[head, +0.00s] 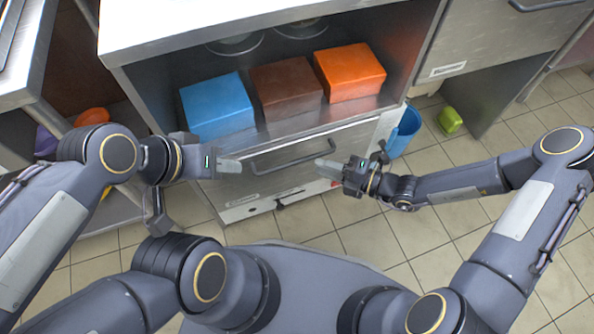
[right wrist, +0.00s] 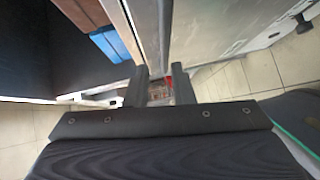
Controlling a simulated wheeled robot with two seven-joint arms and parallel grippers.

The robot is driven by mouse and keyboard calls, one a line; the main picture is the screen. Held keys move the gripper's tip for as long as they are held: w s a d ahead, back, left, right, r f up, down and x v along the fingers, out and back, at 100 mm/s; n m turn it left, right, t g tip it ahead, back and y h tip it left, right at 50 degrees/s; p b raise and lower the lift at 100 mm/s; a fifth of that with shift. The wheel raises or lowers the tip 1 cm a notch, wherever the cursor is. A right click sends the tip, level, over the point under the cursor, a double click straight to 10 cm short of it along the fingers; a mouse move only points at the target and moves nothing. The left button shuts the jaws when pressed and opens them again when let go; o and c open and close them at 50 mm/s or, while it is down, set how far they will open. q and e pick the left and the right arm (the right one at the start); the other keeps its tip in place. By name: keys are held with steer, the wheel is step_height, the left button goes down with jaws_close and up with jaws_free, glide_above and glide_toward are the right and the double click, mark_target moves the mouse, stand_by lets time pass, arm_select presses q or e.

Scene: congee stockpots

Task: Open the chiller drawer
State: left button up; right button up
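A steel drawer front (head: 270,180) with a long dark bar handle (head: 300,153) sits under an open shelf in the head view. It looks closed, flush with the cabinet. My left gripper (head: 238,166) is at the left end of the handle, in front of the drawer; its finger gap cannot be made out. My right gripper (head: 325,164) is by the handle's right end. Whether either gripper touches the handle is unclear.
Blue (head: 217,105), brown (head: 285,88) and orange (head: 349,72) boxes stand on the shelf above. A blue bucket (head: 404,132) and a green object (head: 450,120) are on the floor at right. Another handled steel front (head: 480,45) is at upper right. Tiled floor lies in front.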

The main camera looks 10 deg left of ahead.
mark_target(297, 160)
steer(key=shift+m, duration=0.3)
steer(key=b+x, duration=0.1)
steer(key=x, duration=0.1)
steer(key=b+x, duration=0.1)
steer(key=x, duration=0.2)
steer(key=b+x, duration=0.1)
steer(key=x, duration=0.2)
steer(key=shift+f, duration=0.4)
jaws_close()
